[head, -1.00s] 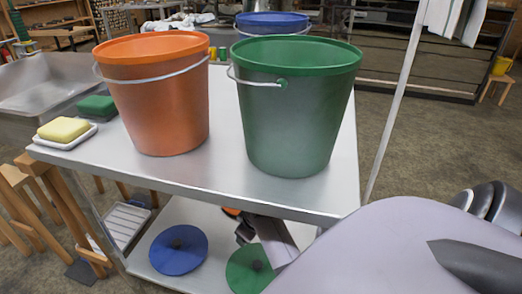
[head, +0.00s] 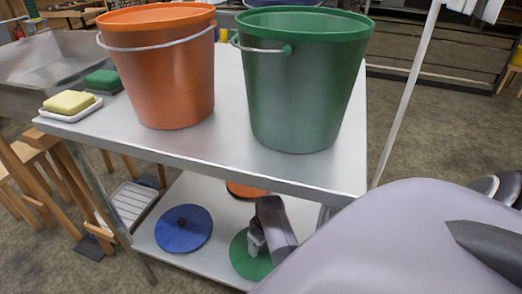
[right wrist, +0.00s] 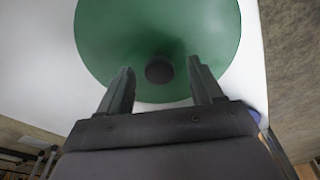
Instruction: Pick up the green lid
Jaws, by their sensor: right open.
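The green lid (head: 241,262) lies flat on the lower shelf of the metal table, partly hidden by my right gripper (head: 255,240). In the right wrist view the green lid (right wrist: 110,40) has a dark round knob (right wrist: 159,69) at its middle. My right gripper (right wrist: 163,82) is open there, its two fingers on either side of the knob in the picture. Whether the fingers touch the lid cannot be told. My left gripper is not in view.
A blue lid (head: 184,229) lies left of the green one, and an orange lid (head: 246,190) lies behind. The upper tabletop (head: 215,155) overhangs the lower shelf (head: 205,270). An orange bucket (head: 165,75) and a green bucket (head: 298,85) stand on top.

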